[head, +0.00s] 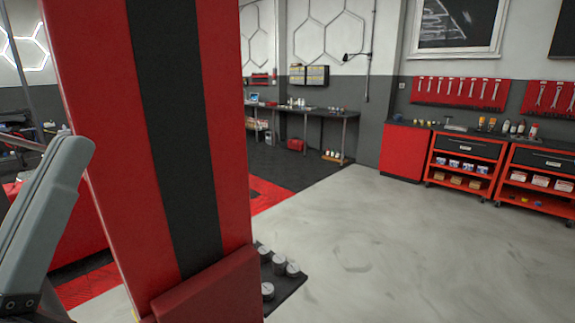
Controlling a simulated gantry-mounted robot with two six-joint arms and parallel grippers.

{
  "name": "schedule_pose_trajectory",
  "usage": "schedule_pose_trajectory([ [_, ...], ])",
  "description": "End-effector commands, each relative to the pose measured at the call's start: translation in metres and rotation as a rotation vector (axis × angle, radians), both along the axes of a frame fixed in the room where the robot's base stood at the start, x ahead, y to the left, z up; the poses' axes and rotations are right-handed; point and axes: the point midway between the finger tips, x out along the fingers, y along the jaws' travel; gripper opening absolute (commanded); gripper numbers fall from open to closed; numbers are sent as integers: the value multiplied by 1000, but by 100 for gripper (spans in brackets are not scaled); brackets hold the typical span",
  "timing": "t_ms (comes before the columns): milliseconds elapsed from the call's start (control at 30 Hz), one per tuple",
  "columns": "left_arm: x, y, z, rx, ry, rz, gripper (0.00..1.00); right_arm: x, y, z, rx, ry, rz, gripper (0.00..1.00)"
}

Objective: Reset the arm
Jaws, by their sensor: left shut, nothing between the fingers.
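My left gripper (72,155) is at the left edge of the head view, pointing up and to the right. Its grey fingers are shut with nothing between them. It is in front of a wide red post with a black stripe (175,130), and I cannot tell the gap between them. The rest of the left arm is mostly cut off by the frame edge. My right gripper is not in view.
A dark plate with round weights (280,264) lies by the post's foot. Red tool carts (465,150) and a red wrench board (458,92) stand at the right. A dark workbench (305,110) is at the back. The grey floor (400,240) between is clear.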

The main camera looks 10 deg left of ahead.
Motion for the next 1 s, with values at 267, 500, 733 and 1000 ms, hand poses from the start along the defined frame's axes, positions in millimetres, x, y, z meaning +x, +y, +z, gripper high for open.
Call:
schedule_pose_trajectory([
  [267,-2,1,132,7,-17,16,0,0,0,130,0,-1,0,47],
  [500,-2,2,248,7,-18,18,0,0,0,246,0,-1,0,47],
  [733,-2,2,349,8,-18,19,0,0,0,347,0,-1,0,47],
  [1000,-2,2,386,7,-17,19,0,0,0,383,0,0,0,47],
])
